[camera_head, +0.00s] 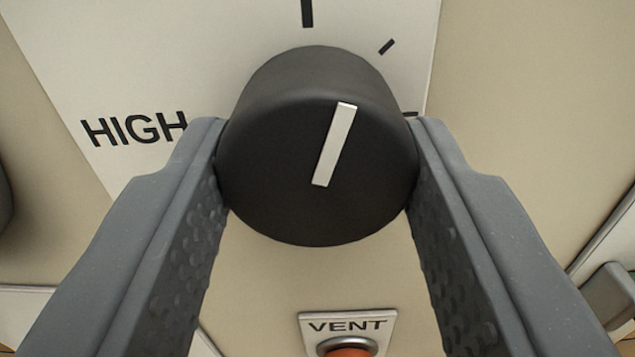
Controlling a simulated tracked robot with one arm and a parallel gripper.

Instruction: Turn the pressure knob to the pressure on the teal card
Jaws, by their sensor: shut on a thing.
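The black pressure knob (270,150) fills the middle of the view. My gripper (316,175) is shut on it, with one grey finger against its left side and the other against its right side. The white pointer line (334,145) on the knob's face leans a little right of straight up. It points between the black tick (307,13) at the top and the slanted tick (387,47) to its right. The word HIGH (134,128) stands on the white plate (190,50) left of the knob. Other plate markings are hidden behind the knob and fingers. No teal card is in view.
Below the knob is a plate marked VENT (347,325) with an orange button (350,351), cut off by the lower edge. A grey part (610,295) shows at the right edge. The beige panel (530,100) is bare right of the plate.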

